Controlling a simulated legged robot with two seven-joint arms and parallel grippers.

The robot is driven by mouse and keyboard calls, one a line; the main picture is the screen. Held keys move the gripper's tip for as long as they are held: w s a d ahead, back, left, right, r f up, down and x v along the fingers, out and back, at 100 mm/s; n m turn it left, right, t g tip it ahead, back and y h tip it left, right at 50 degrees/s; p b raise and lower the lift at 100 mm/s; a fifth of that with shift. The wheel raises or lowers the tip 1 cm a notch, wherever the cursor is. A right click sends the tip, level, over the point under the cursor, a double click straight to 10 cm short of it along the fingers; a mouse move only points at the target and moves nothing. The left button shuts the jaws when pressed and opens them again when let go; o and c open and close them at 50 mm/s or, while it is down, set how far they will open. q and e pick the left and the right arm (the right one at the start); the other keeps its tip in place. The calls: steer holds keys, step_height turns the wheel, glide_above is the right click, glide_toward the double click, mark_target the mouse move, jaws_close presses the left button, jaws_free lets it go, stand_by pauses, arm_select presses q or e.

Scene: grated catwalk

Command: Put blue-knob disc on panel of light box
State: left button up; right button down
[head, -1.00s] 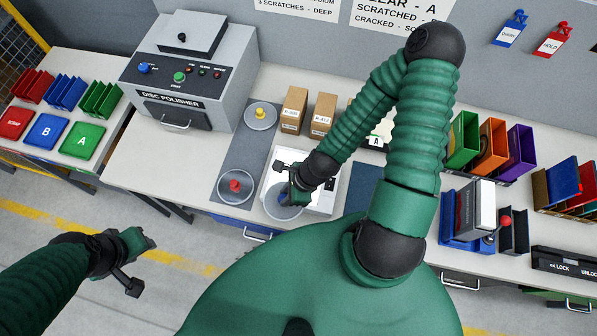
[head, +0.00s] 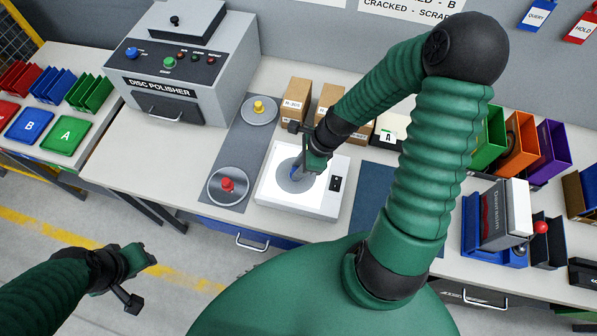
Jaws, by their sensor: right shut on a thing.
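The blue-knob disc (head: 290,183) is a grey disc over the bright white panel of the light box (head: 266,190). Its blue knob (head: 294,171) is partly hidden by my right gripper (head: 299,170), which is shut on it. I cannot tell whether the disc touches the panel or is just above it. The light box is a white slab with a dark switch at its right side. My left gripper (head: 143,280) is away from the bench over the floor at the lower left, with its fingers apart and empty.
A red-knob disc (head: 228,186) and a yellow-knob disc (head: 259,109) lie on the grey mat (head: 240,146) left of the light box. Small brown boxes (head: 296,100) stand behind it. The disc polisher (head: 175,80) is at the back left. A blue mat (head: 371,192) lies to the right.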

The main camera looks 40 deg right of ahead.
steer(key=shift+d+r, duration=0.1)
steer(key=shift+d, duration=0.05)
steer(key=shift+w+d, duration=0.1)
steer(key=shift+d, duration=0.05)
steer(key=c, duration=1.2)
jaws_free()
steer(key=shift+d, duration=0.25)
steer(key=shift+c, duration=0.2)
steer(key=shift+a, duration=0.3)
steer(key=p+v, duration=0.1)
steer(key=v, duration=1.1)
arm_select(q)
steer(key=shift+d+r, duration=0.25)
steer(key=shift+r, duration=0.55)
arm_select(e)
steer(key=s+a+n+h, duration=0.1)
steer(key=a+n+h, duration=0.2)
steer(key=a+n, duration=0.6)
steer(key=f+n, duration=0.1)
steer(key=n, duration=1.5)
steer(key=shift+s+h, duration=0.15)
steer(key=shift+h, duration=0.15)
arm_select(q)
steer(key=shift+w+d, duration=0.1)
arm_select(e)
steer(key=shift+d, duration=0.15)
